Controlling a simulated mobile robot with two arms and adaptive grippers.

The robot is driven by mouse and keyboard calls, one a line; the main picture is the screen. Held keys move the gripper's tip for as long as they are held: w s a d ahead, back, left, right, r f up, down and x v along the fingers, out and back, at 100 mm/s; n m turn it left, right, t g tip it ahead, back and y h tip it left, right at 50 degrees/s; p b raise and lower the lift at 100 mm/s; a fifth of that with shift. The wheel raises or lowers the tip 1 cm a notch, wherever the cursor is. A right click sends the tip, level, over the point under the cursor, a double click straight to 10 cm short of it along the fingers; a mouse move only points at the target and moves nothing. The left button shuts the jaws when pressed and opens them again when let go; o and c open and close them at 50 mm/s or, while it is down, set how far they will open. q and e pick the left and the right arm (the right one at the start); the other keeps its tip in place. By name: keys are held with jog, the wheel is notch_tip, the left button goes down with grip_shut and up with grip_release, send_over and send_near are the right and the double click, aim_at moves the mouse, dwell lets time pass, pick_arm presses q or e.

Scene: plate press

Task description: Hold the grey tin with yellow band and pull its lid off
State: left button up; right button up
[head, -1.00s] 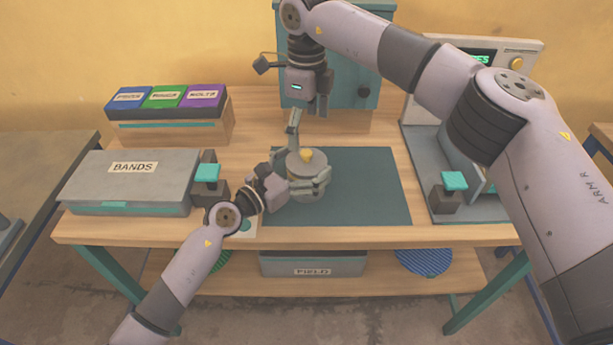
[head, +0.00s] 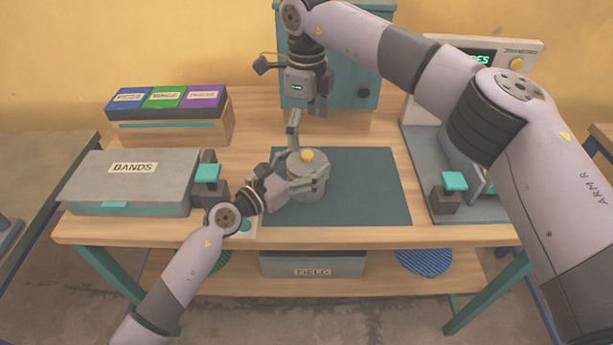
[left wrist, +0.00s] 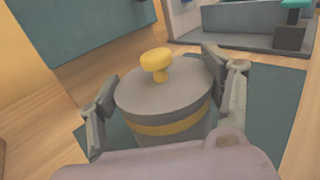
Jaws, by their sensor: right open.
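The grey tin with yellow band (head: 310,191) stands upright on the dark mat. Its grey lid (left wrist: 160,90) is seated on top and has a yellow knob (left wrist: 156,62), which also shows in the head view. The yellow band shows below the lid in the left wrist view. My left gripper (head: 304,178) comes in from the left with one finger on each side of the tin, shut on its body. It also shows in the left wrist view (left wrist: 165,90). My right gripper (head: 308,116) is open and empty, pointing down above and behind the tin.
The dark mat (head: 370,190) is clear right of the tin. A grey BANDS box (head: 130,185) and a teal-topped clamp (head: 207,173) stand left. A teal machine (head: 350,90) stands behind. A grey station (head: 425,175) with another teal-topped piece is right.

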pick_arm(q)
jog(key=o, duration=0.5)
